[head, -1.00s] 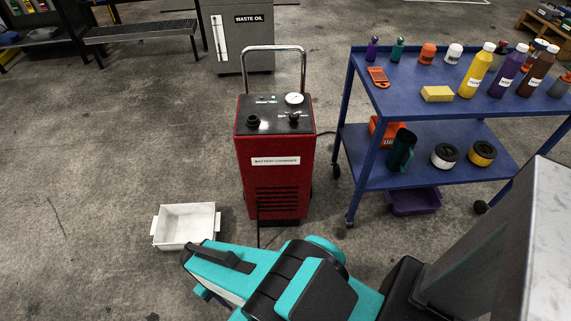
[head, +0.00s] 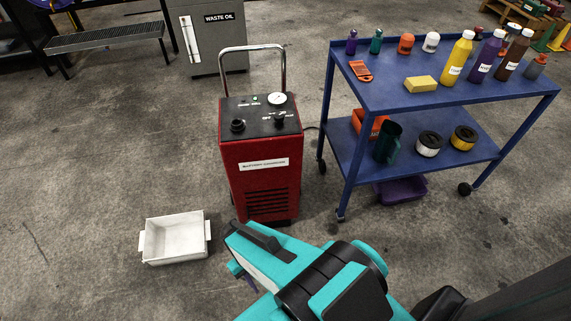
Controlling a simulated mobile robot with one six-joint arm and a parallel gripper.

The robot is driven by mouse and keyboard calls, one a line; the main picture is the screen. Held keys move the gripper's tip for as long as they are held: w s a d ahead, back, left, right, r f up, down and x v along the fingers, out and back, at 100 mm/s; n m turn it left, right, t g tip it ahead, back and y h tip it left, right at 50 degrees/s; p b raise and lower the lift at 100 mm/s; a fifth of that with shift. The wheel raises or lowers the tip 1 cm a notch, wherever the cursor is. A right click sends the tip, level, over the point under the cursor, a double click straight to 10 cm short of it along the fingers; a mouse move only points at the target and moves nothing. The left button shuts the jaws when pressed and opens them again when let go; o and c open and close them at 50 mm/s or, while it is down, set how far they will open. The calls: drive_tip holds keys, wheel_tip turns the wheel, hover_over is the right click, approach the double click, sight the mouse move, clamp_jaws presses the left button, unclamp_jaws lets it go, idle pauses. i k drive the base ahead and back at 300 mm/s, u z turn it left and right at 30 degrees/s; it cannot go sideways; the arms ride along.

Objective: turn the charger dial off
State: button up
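The red battery charger (head: 258,172) stands upright on the floor near the middle of the head view, with a chrome handle behind it. Its black top panel carries two black knobs, a left knob (head: 237,125) and a right knob (head: 279,120). Small white lettering is beside the right knob; I cannot read the knobs' settings. A round white gauge (head: 277,98) and a small green light (head: 255,98) are at the panel's rear. My teal arm is in front of the charger, apart from the knobs. My gripper's fingertips do not show.
A blue cart (head: 385,97) with bottles and rolls stands right of the charger. A white tray (head: 176,239) is on the floor at the left front. A grey waste oil cabinet (head: 207,45) is behind. Open floor lies to the left.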

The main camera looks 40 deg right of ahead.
sight(280, 117)
drive_tip(key=z, duration=0.85)
drive_tip(key=k, duration=0.95)
drive_tip(key=i, duration=0.75)
drive_tip(key=z, duration=0.05)
